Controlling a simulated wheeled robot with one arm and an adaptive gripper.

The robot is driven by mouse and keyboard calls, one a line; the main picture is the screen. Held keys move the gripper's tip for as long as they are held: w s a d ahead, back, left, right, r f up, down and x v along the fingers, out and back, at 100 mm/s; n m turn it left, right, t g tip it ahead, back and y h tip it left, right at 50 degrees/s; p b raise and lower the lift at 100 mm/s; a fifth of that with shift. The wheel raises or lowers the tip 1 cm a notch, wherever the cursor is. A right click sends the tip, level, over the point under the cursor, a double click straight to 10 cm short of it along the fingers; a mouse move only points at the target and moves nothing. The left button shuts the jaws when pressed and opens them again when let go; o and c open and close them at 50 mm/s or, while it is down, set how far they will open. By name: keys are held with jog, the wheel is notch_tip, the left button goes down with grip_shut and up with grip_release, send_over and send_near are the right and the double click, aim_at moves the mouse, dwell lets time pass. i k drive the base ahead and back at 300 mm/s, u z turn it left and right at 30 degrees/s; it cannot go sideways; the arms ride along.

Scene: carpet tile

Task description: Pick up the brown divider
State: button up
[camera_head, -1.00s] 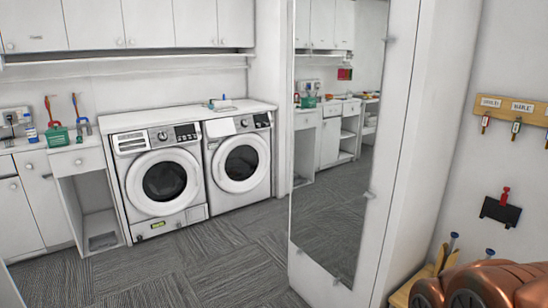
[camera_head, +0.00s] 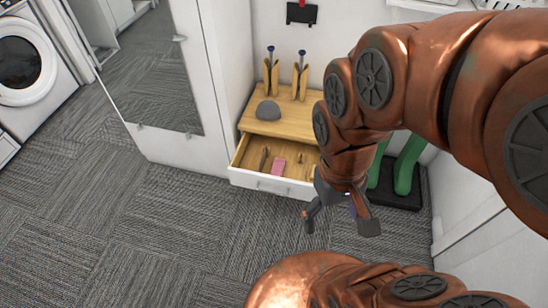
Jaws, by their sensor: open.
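An open drawer (camera_head: 240,151) in a small wooden-topped cabinet holds a slim brown piece (camera_head: 264,159) at its left, which may be the brown divider; it is too small to be sure. A pink item (camera_head: 279,166) lies to its right, apart from it. A small tan item (camera_head: 300,158) lies further right. My gripper (camera_head: 339,224) is open and empty, pointing down. It hangs to the right of and in front of the drawer in the picture. My arm hides the drawer's right end.
A grey dome-shaped object (camera_head: 268,110) and two wooden stands with blue-topped tools (camera_head: 271,75) are on the cabinet top (camera_head: 290,122). A mirrored white cabinet (camera_head: 200,90) stands left. Green boots (camera_head: 408,165) stand right on a black mat. The carpet in front is clear.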

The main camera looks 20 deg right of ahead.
aim_at(263, 159)
jog(key=u, duration=0.5)
jog(key=k, duration=1.15)
jog(key=z, duration=0.4)
jog(key=i, duration=1.65)
jog(key=u, duration=0.85)
